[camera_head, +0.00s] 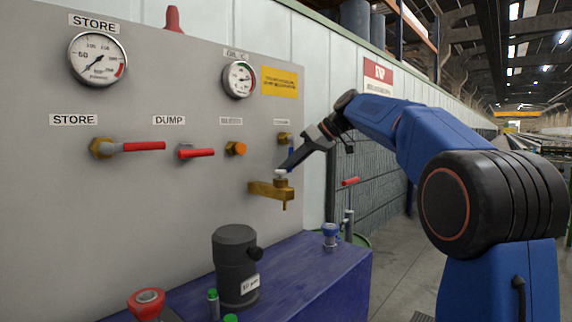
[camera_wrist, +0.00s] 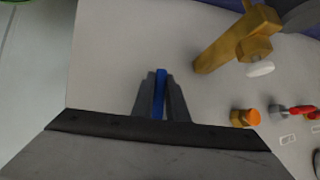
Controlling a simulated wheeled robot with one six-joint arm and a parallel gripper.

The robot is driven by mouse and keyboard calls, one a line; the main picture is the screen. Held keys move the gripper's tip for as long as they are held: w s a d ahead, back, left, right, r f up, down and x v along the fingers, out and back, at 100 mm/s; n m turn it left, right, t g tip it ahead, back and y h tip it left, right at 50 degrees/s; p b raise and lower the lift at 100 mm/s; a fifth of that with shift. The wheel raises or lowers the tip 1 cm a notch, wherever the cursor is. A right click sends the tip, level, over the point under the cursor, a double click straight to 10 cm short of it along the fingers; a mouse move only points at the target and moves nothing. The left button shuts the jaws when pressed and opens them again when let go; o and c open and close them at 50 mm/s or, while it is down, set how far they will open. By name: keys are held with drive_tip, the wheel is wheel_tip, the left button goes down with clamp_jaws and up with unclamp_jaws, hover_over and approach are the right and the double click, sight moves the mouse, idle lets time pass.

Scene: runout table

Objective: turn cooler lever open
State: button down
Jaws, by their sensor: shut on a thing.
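The cooler lever is a blue handle (camera_head: 291,154) hanging down from a small brass valve (camera_head: 285,138) at the right end of the grey panel, under a small label. My gripper (camera_head: 285,168) reaches in from the right and covers part of the lever. In the wrist view the blue lever (camera_wrist: 160,90) stands between the two dark fingers of my gripper (camera_wrist: 160,97), which are shut on it. The lever's valve body is hidden in the wrist view.
A brass tap (camera_head: 268,189) with a white top sticks out just below my gripper. An orange knob (camera_head: 236,149) and red dump lever (camera_head: 196,153) are to the left. A dark grinder-like device (camera_head: 234,262) and blue-topped fitting (camera_head: 331,232) stand on the blue bench (camera_head: 335,268).

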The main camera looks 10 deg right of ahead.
drive_tip(key=shift+w+d+n+t+h, duration=0.5)
drive_tip(key=shift+d+t+h, duration=0.1)
drive_tip(key=shift+d+h, duration=0.15)
drive_tip(key=c, duration=1.7)
unclamp_jaws()
drive_tip(key=shift+c, duration=0.2)
drive_tip(key=v, duration=1.7)
drive_tip(key=shift+r, duration=0.15)
drive_tip(key=shift+s, duration=0.1)
